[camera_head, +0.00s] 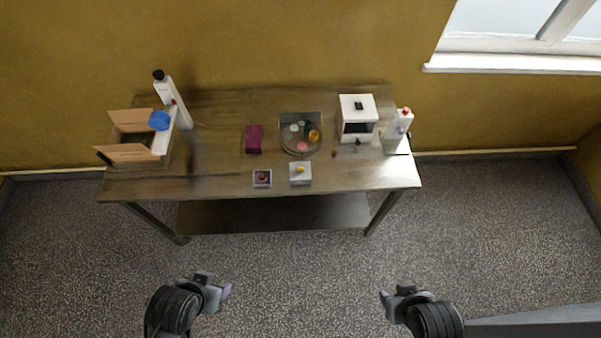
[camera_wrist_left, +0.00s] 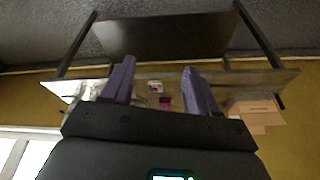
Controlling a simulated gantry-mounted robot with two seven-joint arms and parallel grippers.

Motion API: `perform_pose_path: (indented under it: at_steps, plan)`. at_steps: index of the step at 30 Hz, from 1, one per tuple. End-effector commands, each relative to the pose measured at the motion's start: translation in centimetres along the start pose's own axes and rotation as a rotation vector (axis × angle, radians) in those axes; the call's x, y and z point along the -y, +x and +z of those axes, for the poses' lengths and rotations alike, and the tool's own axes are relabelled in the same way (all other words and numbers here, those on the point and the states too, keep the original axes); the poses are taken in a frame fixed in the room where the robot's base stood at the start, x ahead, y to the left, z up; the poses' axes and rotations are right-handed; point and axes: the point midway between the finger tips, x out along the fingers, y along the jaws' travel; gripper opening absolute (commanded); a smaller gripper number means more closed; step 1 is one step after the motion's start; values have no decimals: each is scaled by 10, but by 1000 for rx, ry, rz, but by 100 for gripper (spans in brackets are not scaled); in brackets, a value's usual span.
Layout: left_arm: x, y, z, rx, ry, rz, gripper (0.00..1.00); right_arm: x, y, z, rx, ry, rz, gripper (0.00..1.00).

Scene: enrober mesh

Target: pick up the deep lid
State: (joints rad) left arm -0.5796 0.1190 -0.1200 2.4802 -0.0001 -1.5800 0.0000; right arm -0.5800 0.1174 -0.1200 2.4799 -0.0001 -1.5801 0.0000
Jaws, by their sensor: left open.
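I cannot tell for sure which object is the deep lid. Candidates are small: a grey-white open box with a dark red thing inside (camera_head: 262,185), a white box with a yellow thing on top (camera_head: 301,181), and a blue round piece (camera_head: 159,121) by the carton. My left gripper (camera_head: 225,290) is in front of the table, well away from everything on it. Its two purple fingers (camera_wrist_left: 158,90) stand wide apart and empty in the left wrist view. My right gripper (camera_head: 385,296) is also in front of the table, to the right; its finger gap is too small to read.
The table (camera_head: 220,183) stands against the wall. It carries an open carton (camera_head: 128,152), a tall white bottle (camera_head: 171,95), a magenta box (camera_head: 254,140), a round tray of several small pieces (camera_head: 301,156), a white machine (camera_head: 357,105) and a red-capped bottle (camera_head: 400,122). The left front is mostly clear.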

Motion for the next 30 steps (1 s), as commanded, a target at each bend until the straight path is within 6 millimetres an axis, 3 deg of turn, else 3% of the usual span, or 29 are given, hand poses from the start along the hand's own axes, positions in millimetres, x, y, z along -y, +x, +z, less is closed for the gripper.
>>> perform_pose_path:
  at_steps: [4,12,23,26,30]
  plan:
    - [0,0,0,0,0,0,59,1,0,0,-1,2,-2,43]
    - [0,0,0,0,0,0,100,1,0,0,-1,2,-2,43]
    - [0,0,-1,-4,63,-1,100,-1,0,0,0,-5,4,43]
    - [0,0,-12,-64,184,-7,100,-2,0,0,1,-7,6,43]
    - [-3,2,-44,-237,483,-53,100,-2,0,0,1,-8,6,43]
